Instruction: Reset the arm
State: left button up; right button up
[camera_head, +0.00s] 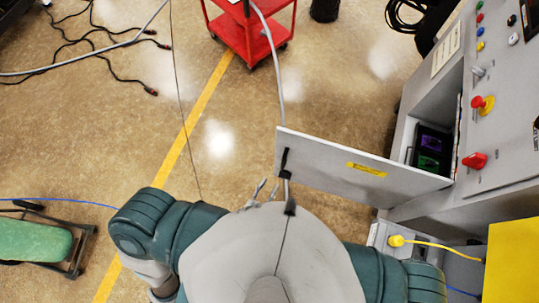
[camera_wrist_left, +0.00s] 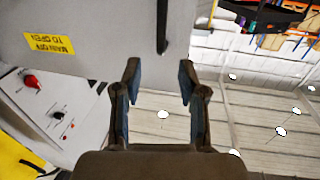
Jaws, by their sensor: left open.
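My left gripper (camera_head: 262,190) shows just past the front of my torso, close to the open cabinet door (camera_head: 330,163). In the left wrist view its two dark fingers (camera_wrist_left: 160,75) are spread with nothing between them. The door's black handle (camera_wrist_left: 162,25) lies ahead of the fingertips, near the door's free edge; it also shows in the head view (camera_head: 285,161). I cannot tell the exact gap between fingers and handle. My left arm is mostly hidden behind my shoulder and torso. My right gripper is not in view.
The control cabinet (camera_head: 425,95) stands at the right with red knobs (camera_head: 474,161) and an open compartment with lit displays (camera_head: 430,150). A red cart (camera_head: 245,38) is at the top. Cables (camera_head: 100,50) lie on the floor. A green-topped stool (camera_head: 35,240) is at left. Centre-left floor is clear.

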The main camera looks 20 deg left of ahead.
pick_arm(q)
jog(key=s+a+f+g+y+b, duration=0.1)
jog(key=s+a+f+g, duration=0.15)
jog(key=f, duration=0.65)
jog(key=s+a+f+g+b, duration=0.1)
jog(key=s+a+f+g, duration=0.15)
jog(key=f, duration=0.65)
jog(key=s+a+f+g+y+b, duration=0.1)
jog(key=s+f+g, duration=0.25)
jog(key=f, duration=0.55)
jog(key=s+a+f+g+y+b, duration=0.1)
jog(key=s+a+f+g+y, duration=0.1)
jog(key=s+a+f+g, duration=0.6)
jog(key=s+a+f, duration=0.2)
jog(key=s+f, duration=0.2)
jog(key=s, duration=0.2)
jog(key=shift+a+f+y+b, duration=0.2)
jog(key=shift+a+y+b, duration=0.05)
jog(key=shift+y+b, duration=0.05)
